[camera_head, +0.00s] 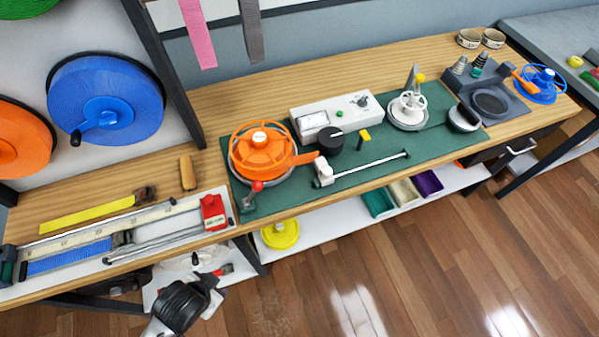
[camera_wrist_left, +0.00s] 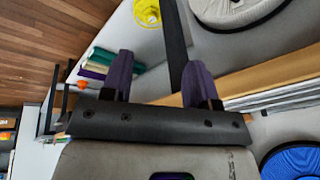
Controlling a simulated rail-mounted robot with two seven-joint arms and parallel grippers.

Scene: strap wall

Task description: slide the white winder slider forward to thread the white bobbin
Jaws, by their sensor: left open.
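The white winder slider (camera_head: 324,171) sits at the left end of a thin metal rail (camera_head: 370,167) on the green mat (camera_head: 290,196). The white bobbin (camera_head: 410,103) stands upright on a round base toward the back right of the mat. My left gripper (camera_head: 220,272) is low in front of the bench edge, well left of and below the slider, touching neither. In the left wrist view, its two dark fingers (camera_wrist_left: 160,80) are spread apart with nothing between them. My right gripper is not in view.
An orange reel (camera_head: 262,150) with a handle stands left of the slider. A white control box (camera_head: 335,115) with a black knob (camera_head: 330,139) is behind the rail. A red block (camera_head: 213,212) is on the left tray. The shelf below holds a yellow spool (camera_head: 281,234) and folded straps (camera_head: 403,191).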

